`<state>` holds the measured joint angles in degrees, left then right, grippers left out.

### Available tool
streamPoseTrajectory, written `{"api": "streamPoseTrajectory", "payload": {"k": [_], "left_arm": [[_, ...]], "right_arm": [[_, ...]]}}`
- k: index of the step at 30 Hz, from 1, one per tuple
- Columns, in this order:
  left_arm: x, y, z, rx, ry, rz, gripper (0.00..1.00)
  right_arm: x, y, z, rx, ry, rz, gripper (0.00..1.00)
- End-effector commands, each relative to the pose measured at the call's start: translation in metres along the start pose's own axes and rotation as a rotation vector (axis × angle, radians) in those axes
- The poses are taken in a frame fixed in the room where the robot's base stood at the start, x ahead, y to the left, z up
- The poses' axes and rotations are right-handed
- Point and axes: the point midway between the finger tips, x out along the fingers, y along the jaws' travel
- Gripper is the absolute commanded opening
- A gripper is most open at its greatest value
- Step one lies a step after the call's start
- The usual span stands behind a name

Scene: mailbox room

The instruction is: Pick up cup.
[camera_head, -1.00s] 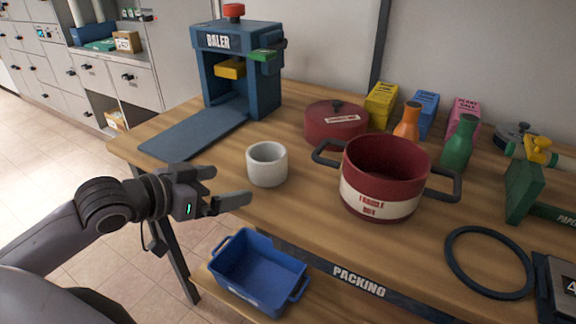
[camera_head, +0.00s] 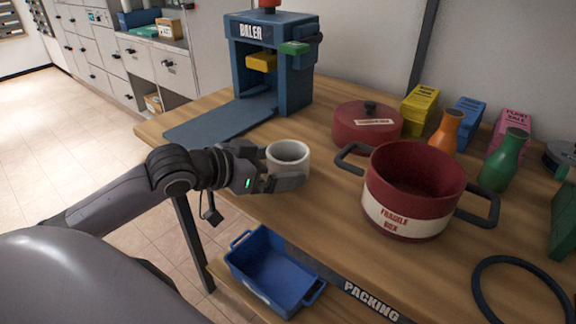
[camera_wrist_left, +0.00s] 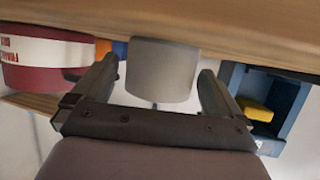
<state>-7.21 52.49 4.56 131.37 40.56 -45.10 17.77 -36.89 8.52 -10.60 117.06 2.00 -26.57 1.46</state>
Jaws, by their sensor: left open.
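The white cup (camera_head: 287,157) stands upright on the wooden table, left of the red pot. My left gripper (camera_head: 280,175) is at the cup in the head view, and its near finger covers the cup's lower front. In the left wrist view the cup (camera_wrist_left: 160,72) shows between the tips of the two open fingers (camera_wrist_left: 160,85), with a visible gap on each side. The fingers are not closed on it. My right gripper is not in view.
A red pot (camera_head: 415,190) with handles stands right of the cup, its lid (camera_head: 366,125) behind. The blue baler (camera_head: 270,60) is at the back left. Bottles and boxes line the back. A blue bin (camera_head: 272,270) sits below the table edge.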

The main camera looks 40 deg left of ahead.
Motion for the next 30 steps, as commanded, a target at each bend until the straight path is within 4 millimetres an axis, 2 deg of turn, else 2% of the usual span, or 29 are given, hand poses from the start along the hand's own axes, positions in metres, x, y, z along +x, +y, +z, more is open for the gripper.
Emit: {"api": "streamPoseTrajectory", "payload": {"k": [9,19,20,21,23,24,30], "left_arm": [[0.031,-0.002,0.0,-0.001,0.003,0.0,1.0],[0.035,-0.002,0.001,0.001,0.001,0.0,1.0],[0.035,-0.002,0.001,0.001,0.001,0.0,0.97],[0.035,-0.002,0.001,0.001,0.001,0.0,0.84],[0.035,-0.002,0.001,0.001,0.001,0.0,0.64],[0.035,-0.002,0.001,0.001,0.0,0.0,0.6],[0.035,-0.002,0.001,0.001,0.001,0.0,0.59]], "right_arm": [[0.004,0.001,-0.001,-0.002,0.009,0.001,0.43],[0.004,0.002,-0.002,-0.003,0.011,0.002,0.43],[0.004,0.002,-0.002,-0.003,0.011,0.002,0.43],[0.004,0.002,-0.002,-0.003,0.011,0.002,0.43],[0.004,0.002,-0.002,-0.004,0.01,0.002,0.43],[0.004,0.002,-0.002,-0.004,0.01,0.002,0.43],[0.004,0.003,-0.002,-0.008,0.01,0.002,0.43]]}}
